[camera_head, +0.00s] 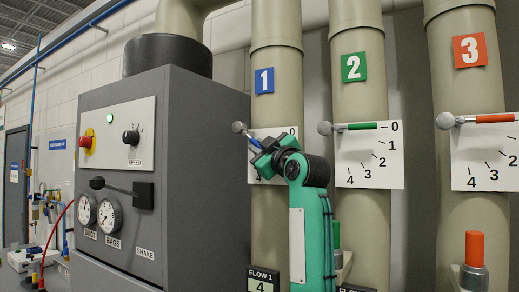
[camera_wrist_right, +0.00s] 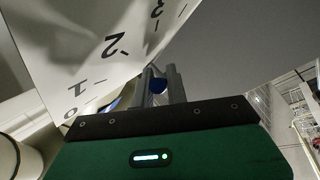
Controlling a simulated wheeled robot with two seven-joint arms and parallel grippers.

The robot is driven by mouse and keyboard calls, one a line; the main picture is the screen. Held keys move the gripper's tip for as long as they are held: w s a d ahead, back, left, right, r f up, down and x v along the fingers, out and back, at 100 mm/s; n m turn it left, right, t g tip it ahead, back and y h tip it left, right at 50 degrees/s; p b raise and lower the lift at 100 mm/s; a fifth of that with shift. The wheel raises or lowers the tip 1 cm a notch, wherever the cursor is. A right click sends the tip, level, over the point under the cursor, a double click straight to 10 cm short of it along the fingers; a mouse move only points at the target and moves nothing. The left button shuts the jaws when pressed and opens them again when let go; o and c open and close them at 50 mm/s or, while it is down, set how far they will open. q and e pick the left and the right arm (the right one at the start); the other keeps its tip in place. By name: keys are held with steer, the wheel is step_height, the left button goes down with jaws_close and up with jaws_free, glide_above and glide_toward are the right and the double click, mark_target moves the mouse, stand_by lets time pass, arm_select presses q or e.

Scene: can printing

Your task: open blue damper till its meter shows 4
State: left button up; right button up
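The blue damper lever (camera_head: 254,143) is on pipe 1, with its ball pivot (camera_head: 239,127) at upper left. It slants down to the right across its white scale plate (camera_head: 289,131). My right gripper (camera_head: 262,155) is at the lever and hides its outer end and most of the scale. In the right wrist view, the fingers (camera_wrist_right: 160,84) are close together around the blue part of the lever (camera_wrist_right: 158,86); they look shut on it. The FLOW 1 meter (camera_head: 262,285) reads 4. My left gripper is not in view.
Green (camera_head: 362,126) and orange (camera_head: 495,118) damper levers on pipes 2 and 3 point level at 0. A grey cabinet (camera_head: 190,180) with gauges and knobs stands left of pipe 1. My right arm rises in front of pipe 1, close to pipe 2.

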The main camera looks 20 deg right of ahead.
steer(key=shift+o, duration=0.3)
steer(key=shift+w, duration=0.15)
steer(key=shift+f, duration=0.1)
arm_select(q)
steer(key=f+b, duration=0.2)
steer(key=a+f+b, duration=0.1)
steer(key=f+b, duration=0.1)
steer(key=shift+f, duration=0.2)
arm_select(e)
steer(key=v, duration=0.7)
steer(key=shift+s, duration=0.25)
